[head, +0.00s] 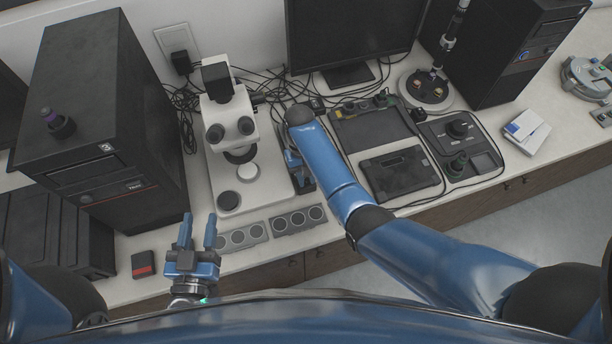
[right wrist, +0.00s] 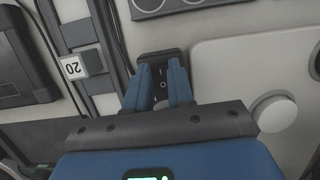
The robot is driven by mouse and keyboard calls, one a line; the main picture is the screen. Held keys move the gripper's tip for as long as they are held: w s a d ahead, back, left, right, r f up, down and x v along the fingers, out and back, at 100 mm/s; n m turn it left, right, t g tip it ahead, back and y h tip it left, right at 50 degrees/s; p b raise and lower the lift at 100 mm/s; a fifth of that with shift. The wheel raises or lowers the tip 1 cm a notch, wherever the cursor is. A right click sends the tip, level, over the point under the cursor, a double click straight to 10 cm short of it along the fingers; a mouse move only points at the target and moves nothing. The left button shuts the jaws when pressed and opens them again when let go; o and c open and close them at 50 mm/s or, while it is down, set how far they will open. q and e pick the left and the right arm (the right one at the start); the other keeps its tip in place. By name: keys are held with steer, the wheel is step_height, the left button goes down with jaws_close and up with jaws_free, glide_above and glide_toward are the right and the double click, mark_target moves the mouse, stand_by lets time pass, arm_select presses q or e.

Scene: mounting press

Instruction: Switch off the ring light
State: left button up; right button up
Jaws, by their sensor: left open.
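The white microscope (head: 232,125) stands left of centre in the head view, with a dark ring (head: 240,155) under its head that looks like the ring light. A small black box (head: 307,182) sits just right of its base; in the right wrist view this box (right wrist: 160,58) shows a rocker switch (right wrist: 160,86) with white marks. My right gripper (right wrist: 161,72) is over the box, its fingers apart on either side of the switch; contact cannot be told. In the head view my right arm mostly hides it. My left gripper (head: 196,222) is open and empty at the bench's front edge.
Grey strips with round discs (head: 297,221) lie in front of the microscope. A black computer tower (head: 100,130) stands left, with a small red-black box (head: 143,264) in front. A monitor (head: 350,35) and loose cables are behind. A dark tray (head: 400,172) lies right of my right arm.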

steer(key=o, duration=0.4)
steer(key=shift+r, duration=0.1)
steer(key=shift+w+r, duration=0.15)
steer(key=shift+r, duration=0.1)
steer(key=v, duration=0.5)
steer(key=shift+r+b, duration=0.2)
steer(key=shift+b, duration=0.1)
steer(key=shift+p+v, duration=1.9)
steer(key=shift+v, duration=0.4)
steer(key=shift+f, duration=0.1)
